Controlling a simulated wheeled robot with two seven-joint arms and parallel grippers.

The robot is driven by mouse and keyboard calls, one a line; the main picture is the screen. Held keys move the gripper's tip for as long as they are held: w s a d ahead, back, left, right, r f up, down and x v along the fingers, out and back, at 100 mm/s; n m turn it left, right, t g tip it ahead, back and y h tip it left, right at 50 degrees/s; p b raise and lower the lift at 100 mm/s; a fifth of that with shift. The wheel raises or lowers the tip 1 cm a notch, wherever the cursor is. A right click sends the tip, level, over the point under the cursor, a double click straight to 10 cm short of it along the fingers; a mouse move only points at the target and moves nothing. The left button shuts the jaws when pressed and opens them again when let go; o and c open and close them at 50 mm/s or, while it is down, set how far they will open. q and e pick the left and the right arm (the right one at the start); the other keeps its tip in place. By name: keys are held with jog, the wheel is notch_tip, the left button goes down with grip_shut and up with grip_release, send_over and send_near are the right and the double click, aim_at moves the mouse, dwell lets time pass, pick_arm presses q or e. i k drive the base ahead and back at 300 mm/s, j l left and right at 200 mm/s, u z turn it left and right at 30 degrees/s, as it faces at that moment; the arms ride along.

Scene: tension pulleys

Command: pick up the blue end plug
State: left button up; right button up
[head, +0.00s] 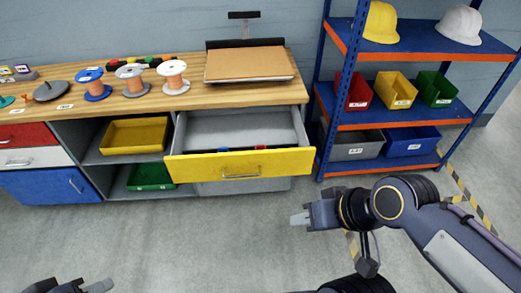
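The yellow-fronted drawer (240,165) is pulled open under the wooden bench. Just behind its front panel, a small dark blue piece (223,149) and a small red piece (260,147) peek over the edge. The blue piece may be the blue end plug, but the panel hides most of it. My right gripper (300,218) is in front of the drawer's right end, to the lower right and apart from it. It looks empty, and its finger gap cannot be made out. My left gripper (98,286) shows only partly at the bottom left, far from the drawer.
The bench top (140,103) carries several wire spools and a brown board (248,64). A yellow bin (134,135) and green bin (150,176) sit in the shelves left of the drawer. A blue rack (395,113) with bins and helmets stands right. The floor ahead is clear.

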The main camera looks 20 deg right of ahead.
aim_at(226, 149)
jog(key=u, duration=5.5)
jog(key=k+j+z, duration=0.1)
jog(key=k+j, duration=0.3)
jog(key=k+j+z, duration=0.1)
jog(key=k+j, duration=0.2)
jog(key=k, duration=0.15)
jog(key=k+j+z, duration=0.1)
jog(key=k+j, duration=0.2)
jog(key=k, duration=0.15)
jog(key=z, duration=3.5)
